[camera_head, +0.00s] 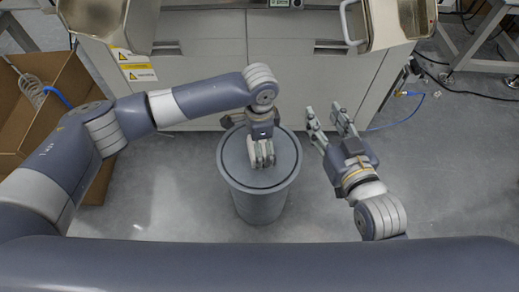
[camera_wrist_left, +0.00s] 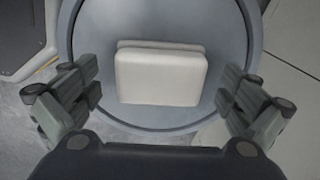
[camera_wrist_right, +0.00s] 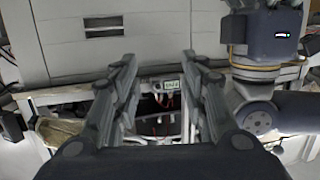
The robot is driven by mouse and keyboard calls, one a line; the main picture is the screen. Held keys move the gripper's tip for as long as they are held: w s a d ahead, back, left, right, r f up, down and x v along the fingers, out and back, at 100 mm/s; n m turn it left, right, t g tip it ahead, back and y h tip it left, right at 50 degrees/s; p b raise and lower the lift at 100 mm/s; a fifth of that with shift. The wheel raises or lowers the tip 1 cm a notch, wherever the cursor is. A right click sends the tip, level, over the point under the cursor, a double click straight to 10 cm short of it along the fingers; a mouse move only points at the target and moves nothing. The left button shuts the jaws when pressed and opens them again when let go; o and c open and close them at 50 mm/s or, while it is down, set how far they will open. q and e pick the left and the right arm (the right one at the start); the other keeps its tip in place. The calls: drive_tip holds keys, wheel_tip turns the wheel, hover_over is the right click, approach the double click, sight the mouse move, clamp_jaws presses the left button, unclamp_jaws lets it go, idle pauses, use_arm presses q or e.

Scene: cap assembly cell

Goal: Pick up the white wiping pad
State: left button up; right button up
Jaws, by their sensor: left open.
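The white wiping pad (camera_wrist_left: 162,75) is a pale, rounded block in the left wrist view. It lies on the round grey top of a cylindrical stand (camera_head: 284,176). A second pale edge shows along its far side. My left gripper (camera_head: 262,158) points down over the stand and is open. In the left wrist view its fingers stand on either side of the pad, apart from it. In the head view the gripper mostly hides the pad. My right gripper (camera_head: 325,114) is open and empty, to the right of the stand, pointing toward the cabinet.
A grey machine cabinet (camera_head: 205,85) with yellow warning labels stands behind the stand. An open cardboard box (camera_head: 62,75) is at the left. A blue hose (camera_head: 402,118) lies on the floor at the right. Floor around the stand is clear.

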use_arm(q)
drive_tip(key=shift+f, duration=0.6)
use_arm(e)
drive_tip(key=shift+w+a+r+t, duration=0.15)
drive_tip(key=shift+r+t, duration=0.2)
drive_tip(key=shift+r, duration=0.25)
drive_tip(key=shift+w+a+r+t, duration=0.1)
drive_tip(key=shift+r+t, duration=0.25)
drive_tip(key=shift+r, duration=0.25)
use_arm(q)
drive_tip(key=shift+c, duration=0.6)
drive_tip(key=c, duration=1.1)
drive_tip(key=shift+s, duration=0.1)
